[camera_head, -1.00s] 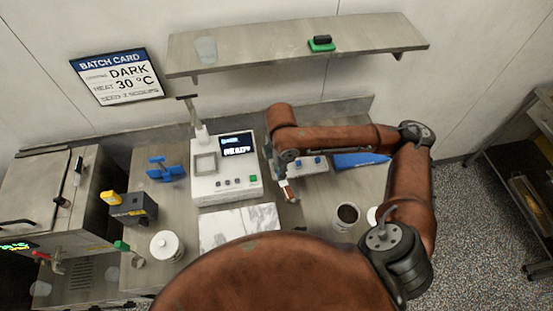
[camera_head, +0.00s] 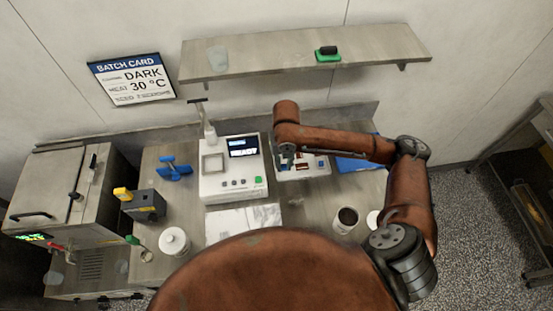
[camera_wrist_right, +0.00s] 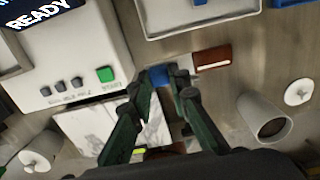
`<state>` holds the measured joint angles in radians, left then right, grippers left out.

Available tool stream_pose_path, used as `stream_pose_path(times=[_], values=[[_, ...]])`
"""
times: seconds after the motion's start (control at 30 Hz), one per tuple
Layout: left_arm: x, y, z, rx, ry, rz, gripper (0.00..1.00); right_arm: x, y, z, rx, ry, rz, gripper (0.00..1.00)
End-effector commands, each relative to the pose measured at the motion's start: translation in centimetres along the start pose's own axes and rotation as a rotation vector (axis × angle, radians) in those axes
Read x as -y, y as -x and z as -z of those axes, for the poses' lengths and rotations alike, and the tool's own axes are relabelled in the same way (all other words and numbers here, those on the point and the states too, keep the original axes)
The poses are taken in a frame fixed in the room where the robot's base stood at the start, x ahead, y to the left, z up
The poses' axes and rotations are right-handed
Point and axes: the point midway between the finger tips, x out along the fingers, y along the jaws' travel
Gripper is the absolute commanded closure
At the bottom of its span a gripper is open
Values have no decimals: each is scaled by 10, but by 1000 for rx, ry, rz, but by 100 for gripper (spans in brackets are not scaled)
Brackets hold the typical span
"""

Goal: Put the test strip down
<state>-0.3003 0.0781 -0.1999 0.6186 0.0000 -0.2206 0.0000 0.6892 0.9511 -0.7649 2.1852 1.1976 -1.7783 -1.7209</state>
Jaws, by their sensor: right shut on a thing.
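My right gripper (camera_wrist_right: 168,82) is shut on the test strip (camera_wrist_right: 212,61). The strip's brown end, with a pale line along it, sticks out to the right of the fingers in the right wrist view. A blue part shows between the fingertips. The white tray (camera_wrist_right: 176,32) lies just beyond the strip; whether they touch cannot be told. In the head view the right gripper (camera_head: 285,160) is beside the tray (camera_head: 318,172), partly hidden by my arm, and the strip is hard to make out. My left gripper is not in view.
The white machine (camera_head: 232,186) reading READY stands left of the gripper. A marble slab (camera_head: 232,222) lies in front of it. A brown-filled cup (camera_head: 345,219) stands at the right, and a blue mat or tray (camera_head: 357,164) behind my arm. A shelf (camera_head: 270,65) overhangs the back.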

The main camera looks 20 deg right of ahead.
Motion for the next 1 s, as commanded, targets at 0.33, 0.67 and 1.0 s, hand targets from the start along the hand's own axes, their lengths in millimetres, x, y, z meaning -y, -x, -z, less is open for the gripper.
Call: stream_pose_path(times=[0.33, 0.67, 1.0], values=[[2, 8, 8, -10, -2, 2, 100, -17, -45, -74, -3, -5, 1, 100], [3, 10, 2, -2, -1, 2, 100, -23, -81, -104, 0, -3, 1, 100], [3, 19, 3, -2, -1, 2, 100, -24, -116, -109, 0, -3, 1, 100]])
